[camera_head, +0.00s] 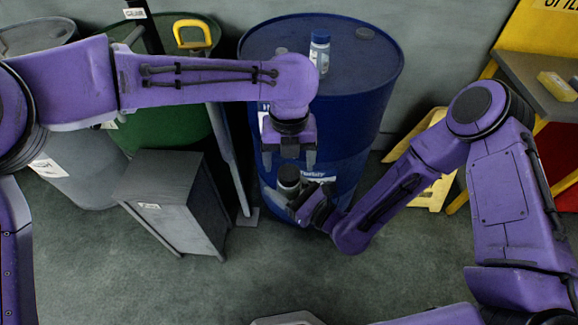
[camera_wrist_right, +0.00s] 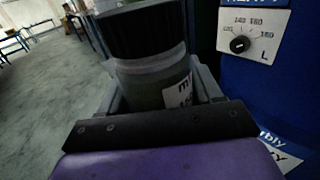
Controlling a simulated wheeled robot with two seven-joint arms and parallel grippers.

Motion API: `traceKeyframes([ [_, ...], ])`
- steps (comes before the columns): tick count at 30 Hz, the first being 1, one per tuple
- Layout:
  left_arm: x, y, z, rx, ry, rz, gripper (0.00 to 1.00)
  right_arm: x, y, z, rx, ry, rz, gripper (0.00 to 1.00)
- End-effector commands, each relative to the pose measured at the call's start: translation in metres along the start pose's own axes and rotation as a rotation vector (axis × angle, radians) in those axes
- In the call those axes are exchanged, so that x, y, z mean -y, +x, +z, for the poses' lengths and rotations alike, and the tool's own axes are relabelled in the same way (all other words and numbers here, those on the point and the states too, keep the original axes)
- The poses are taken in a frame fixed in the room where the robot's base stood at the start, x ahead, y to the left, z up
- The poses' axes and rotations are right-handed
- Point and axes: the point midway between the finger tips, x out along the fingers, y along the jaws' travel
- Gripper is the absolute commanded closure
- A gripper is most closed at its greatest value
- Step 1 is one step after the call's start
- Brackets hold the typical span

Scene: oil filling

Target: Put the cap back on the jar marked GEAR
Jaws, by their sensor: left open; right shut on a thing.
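My right gripper (camera_head: 300,198) is shut on a grey jar (camera_wrist_right: 155,85) with a dark cap and holds it upright in front of the blue barrel. The dark cap (camera_head: 288,174) sits on the jar's mouth; it also shows in the right wrist view (camera_wrist_right: 140,28). I cannot tell whether it is fully seated. The jar's white label is mostly hidden, so I cannot read its marking. My left gripper (camera_head: 289,163) is open and points down just above the cap, its fingers apart on either side. Another jar with a blue cap (camera_head: 320,40) stands on the barrel top.
The blue barrel (camera_head: 385,70) stands close behind both grippers. A grey cabinet (camera_head: 180,195) and a green barrel (camera_head: 150,130) are at the left. A yellow stand (camera_head: 432,192) and a bench with a yellow block (camera_head: 557,86) are at the right.

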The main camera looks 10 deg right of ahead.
Motion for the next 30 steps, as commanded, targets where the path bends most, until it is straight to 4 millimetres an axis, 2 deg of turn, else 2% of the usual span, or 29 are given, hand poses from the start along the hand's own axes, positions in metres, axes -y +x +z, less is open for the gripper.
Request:
traceKeyframes([
  [1, 0.0, -0.013, 0.001, 0.005, -0.001, -0.002, 0.19, 0.0, 0.0, 0.001, 0.001, 0.0, 0.0, 1.0],
  [6, 0.0, -0.052, 0.001, 0.004, 0.0, -0.001, 0.19, 0.0, 0.0, 0.0, 0.001, 0.0, 0.0, 1.0],
  [12, 0.0, -0.081, 0.001, 0.003, 0.001, 0.0, 0.19, 0.0, 0.0, 0.0, 0.001, 0.0, 0.0, 1.0],
  [17, 0.0, -0.086, 0.0, 0.001, 0.001, 0.0, 0.19, 0.0, 0.0, 0.0, 0.001, 0.0, 0.0, 1.0],
  [30, 0.0, -0.086, 0.0, 0.0, 0.001, 0.0, 0.19, 0.0, 0.0, 0.0, 0.001, 0.0, 0.0, 1.0],
])
